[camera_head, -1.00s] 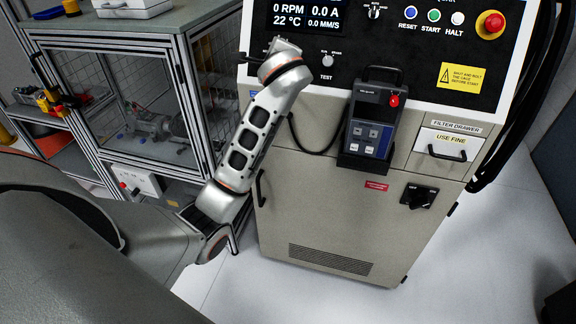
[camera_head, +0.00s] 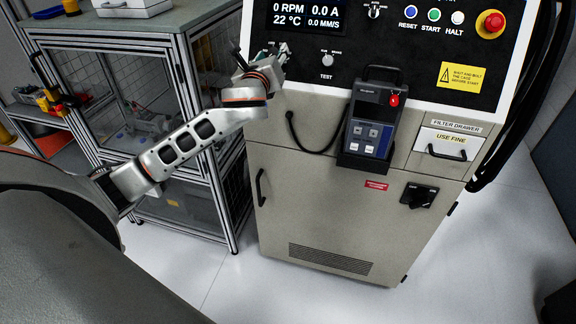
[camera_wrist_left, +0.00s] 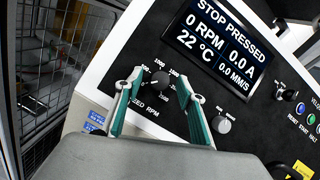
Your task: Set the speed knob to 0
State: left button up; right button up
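The speed knob (camera_wrist_left: 160,80) is a small dark round knob on the black panel in the left wrist view. Printed numbers such as 500 and 1000 ring it, and part of a "SPEED RPM" label shows below. Its pointer is too small to read. My left gripper (camera_wrist_left: 156,76) is open, with one fingertip to each side of the knob; whether either touches it I cannot tell. In the head view my left gripper (camera_head: 261,52) is at the panel's left edge and the speed knob is not discernible there. My right gripper is not in view.
The display (camera_wrist_left: 222,45) reads "STOP PRESSED", 0 RPM, 22 °C. A grey test knob (camera_wrist_left: 222,124) sits right of the gripper. A pendant (camera_head: 368,125) hangs on the cabinet front. A red stop button (camera_head: 491,23) is at upper right. A wire cage (camera_head: 140,90) stands left.

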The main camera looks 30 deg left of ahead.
pick_arm(q)
jog(key=m+h, duration=0.1)
jog(key=m, duration=0.1)
jog(key=m+h, duration=0.1)
jog(key=m, duration=0.2)
jog(key=m+t+h, duration=0.1)
jog(key=m, duration=0.1)
jog(key=shift+a+r+m+h, duration=0.1)
jog(key=shift+a+m+h, duration=0.2)
jog(key=shift+m+h, duration=0.1)
jog(key=s+d+b, duration=0.1)
jog(key=s, duration=0.7)
jog(key=s+d+f+n+g+h, duration=0.1)
jog(key=d+f+n, duration=0.2)
jog(key=f, duration=0.5)
jog(key=s+d+f+n+g+h+b, duration=0.1)
jog(key=d+f+n, duration=0.3)
jog(key=f, duration=0.5)
jog(key=s+d+f+n+g+h+b, duration=0.1)
jog(key=d+f+n+h, duration=0.1)
jog(key=f, duration=0.6)
jog(key=shift+d+f+n, duration=0.15)
jog(key=shift+d+n, duration=0.55)
jog(key=shift+d, duration=0.2)
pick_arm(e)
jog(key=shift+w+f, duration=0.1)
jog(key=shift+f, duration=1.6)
